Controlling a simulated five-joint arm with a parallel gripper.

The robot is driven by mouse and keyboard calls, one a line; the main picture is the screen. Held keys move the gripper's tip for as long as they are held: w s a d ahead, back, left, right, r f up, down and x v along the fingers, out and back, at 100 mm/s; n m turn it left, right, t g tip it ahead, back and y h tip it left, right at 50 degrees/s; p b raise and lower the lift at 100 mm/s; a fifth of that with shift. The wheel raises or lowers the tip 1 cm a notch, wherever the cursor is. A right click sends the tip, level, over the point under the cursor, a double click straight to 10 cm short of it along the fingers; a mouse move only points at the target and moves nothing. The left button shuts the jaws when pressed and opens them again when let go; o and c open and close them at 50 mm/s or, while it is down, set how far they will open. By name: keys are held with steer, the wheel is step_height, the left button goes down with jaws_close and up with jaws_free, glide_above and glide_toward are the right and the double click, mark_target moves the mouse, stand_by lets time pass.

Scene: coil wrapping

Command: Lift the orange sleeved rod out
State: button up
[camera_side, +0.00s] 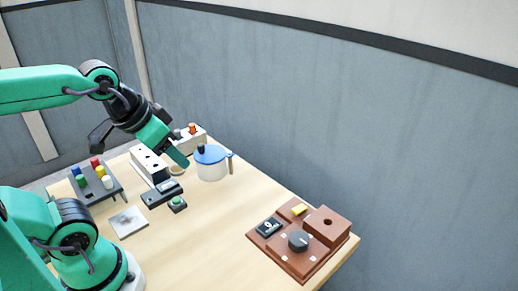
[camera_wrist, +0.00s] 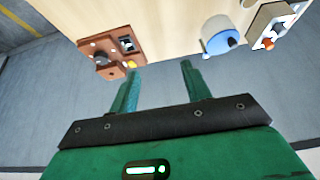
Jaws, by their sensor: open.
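An orange-topped piece (camera_side: 192,128), which looks like the orange sleeved rod, stands upright in a white block (camera_side: 199,137) at the back of the table. In the wrist view the orange piece (camera_wrist: 268,43) shows at the right edge, on the white block (camera_wrist: 264,22). My gripper (camera_side: 181,161) is in front of that block in the side view, apart from the orange piece. In the wrist view my gripper (camera_wrist: 161,70) has its two green fingers spread with nothing between them. The lower part of the orange piece is hidden.
A blue-lidded jug (camera_side: 211,165) stands just right of my gripper. A long white block with holes (camera_side: 150,164), a rack of coloured pegs (camera_side: 96,181) and a green-button box (camera_side: 177,203) are left. A brown panel (camera_side: 300,247) is front right; the table's middle is clear.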

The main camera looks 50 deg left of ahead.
steer(key=w+a+r+n+g, duration=0.1)
steer(key=w+a+r, duration=0.15)
steer(key=w, duration=0.25)
steer(key=w+a+r+g, duration=0.1)
steer(key=w+a, duration=0.2)
steer(key=w, duration=0.1)
steer(key=n+g, duration=0.2)
steer(key=g, duration=0.2)
glide_above(191, 124)
steer(key=f, duration=1.3)
steer(key=shift+d, duration=0.3)
steer(key=shift+a+f, duration=0.3)
steer(key=shift+a, duration=0.05)
steer(key=shift+f, duration=0.1)
steer(key=shift+f, duration=1.2)
steer(key=shift+f, duration=0.1)
